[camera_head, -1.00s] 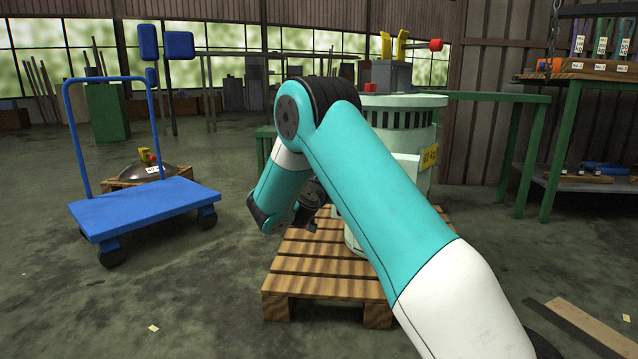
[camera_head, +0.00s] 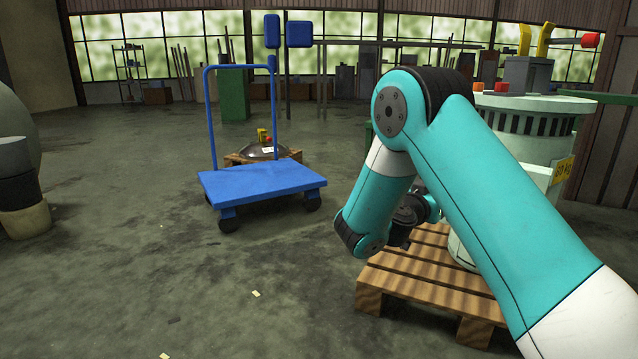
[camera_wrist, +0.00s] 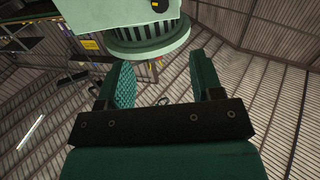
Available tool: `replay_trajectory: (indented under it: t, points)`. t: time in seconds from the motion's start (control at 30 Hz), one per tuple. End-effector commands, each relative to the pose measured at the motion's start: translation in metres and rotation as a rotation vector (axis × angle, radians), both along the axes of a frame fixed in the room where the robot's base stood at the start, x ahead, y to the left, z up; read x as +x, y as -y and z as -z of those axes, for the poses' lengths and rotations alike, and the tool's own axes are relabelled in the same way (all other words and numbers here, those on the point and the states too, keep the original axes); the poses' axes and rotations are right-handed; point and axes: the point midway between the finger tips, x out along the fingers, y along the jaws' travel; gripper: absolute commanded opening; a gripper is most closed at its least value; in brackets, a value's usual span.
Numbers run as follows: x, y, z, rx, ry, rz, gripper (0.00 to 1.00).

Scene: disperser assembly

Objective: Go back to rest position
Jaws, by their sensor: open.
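My gripper (camera_wrist: 161,78) shows in the wrist view with its two green fingers apart and nothing between them. In the head view my arm reaches forward on the right and folds down at the elbow. The gripper end there is small, dark and partly hidden. The pale green disperser machine (camera_head: 545,124) stands on a wooden pallet (camera_head: 420,284), partly behind my arm. Its body also shows at the top of the wrist view (camera_wrist: 125,16), beyond the fingers and apart from them.
A blue trolley (camera_head: 262,181) stands left of the pallet. Behind it, a dark domed part (camera_head: 264,152) rests on a small wooden base. A large grey rounded object stands at the left edge (camera_head: 15,175). The floor in front of the trolley is mostly clear.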

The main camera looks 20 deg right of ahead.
Motion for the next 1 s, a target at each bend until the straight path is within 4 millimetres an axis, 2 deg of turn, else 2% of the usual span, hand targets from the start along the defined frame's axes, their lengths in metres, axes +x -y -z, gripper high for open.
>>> replay_trajectory:
  t: [0.13, 0.23, 0.37, 0.47, 0.57, 0.6, 0.7, 0.83, 0.9, 1.0]
  points:
    - [-0.001, -0.001, -0.004, 0.019, -0.006, 0.003, 0.60]
    - [-0.006, -0.007, -0.016, 0.107, -0.046, 0.008, 0.60]
    - [-0.021, -0.038, -0.034, 0.347, -0.198, -0.033, 0.60]
    - [-0.041, -0.088, -0.049, 0.559, -0.392, -0.154, 0.60]
    - [-0.069, -0.152, -0.070, 0.729, -0.617, -0.361, 0.60]
    - [-0.084, -0.179, -0.081, 0.779, -0.707, -0.462, 0.60]
    - [-0.126, -0.238, -0.110, 0.848, -0.916, -0.725, 0.60]
    - [-0.185, -0.297, -0.149, 0.850, -1.137, -1.066, 0.60]
    - [-0.218, -0.319, -0.170, 0.820, -1.238, -1.241, 0.60]
    - [-0.265, -0.343, -0.198, 0.746, -1.363, -1.482, 0.60]
